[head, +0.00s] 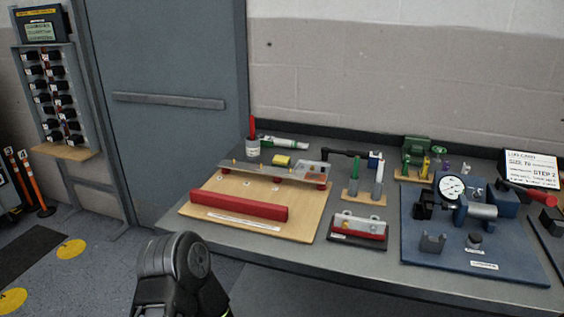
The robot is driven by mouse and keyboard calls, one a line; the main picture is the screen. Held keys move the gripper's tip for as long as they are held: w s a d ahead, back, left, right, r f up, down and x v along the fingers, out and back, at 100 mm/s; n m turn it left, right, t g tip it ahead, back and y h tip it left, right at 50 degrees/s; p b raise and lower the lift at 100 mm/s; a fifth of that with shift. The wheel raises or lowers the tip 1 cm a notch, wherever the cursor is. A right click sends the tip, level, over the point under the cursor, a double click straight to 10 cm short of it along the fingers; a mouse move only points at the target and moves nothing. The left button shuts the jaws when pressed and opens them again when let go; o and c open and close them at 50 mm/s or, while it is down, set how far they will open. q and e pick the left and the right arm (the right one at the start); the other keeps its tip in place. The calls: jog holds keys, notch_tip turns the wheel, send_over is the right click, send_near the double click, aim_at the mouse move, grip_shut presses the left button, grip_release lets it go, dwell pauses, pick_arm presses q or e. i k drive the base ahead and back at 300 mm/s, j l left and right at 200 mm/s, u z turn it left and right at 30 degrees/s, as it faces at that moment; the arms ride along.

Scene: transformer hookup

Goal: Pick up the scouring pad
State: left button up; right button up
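A small yellow block (281,160), which looks like the scouring pad, lies behind the middle of a grey metal bar on the wooden board (250,196). It is too small to make out its texture. Nothing holds it. A dark arm link of mine shows at the bottom, left of centre, in front of the bench. No gripper fingers are in view, so I cannot see either gripper.
A door stands at left.

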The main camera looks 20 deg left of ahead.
aim_at(280, 161)
jog(key=u, duration=2.4)
jog(key=i+l+u, duration=0.1)
jog(key=i+u, duration=0.15)
jog(key=i, duration=0.65)
jog(key=i+j, duration=0.1)
jog(key=i, duration=0.45)
jog(key=i+z, duration=0.1)
jog(key=i, duration=0.45)
jog(key=i+j+z, duration=0.1)
jog(key=i, duration=0.45)
jog(key=i+l+z, duration=0.2)
jog(key=i+z, duration=0.65)
jog(key=z, duration=0.15)
jog(key=i+j+z, duration=0.15)
jog(key=i+z, duration=0.65)
jog(key=i, duration=0.95)
jog(key=z, duration=0.55)
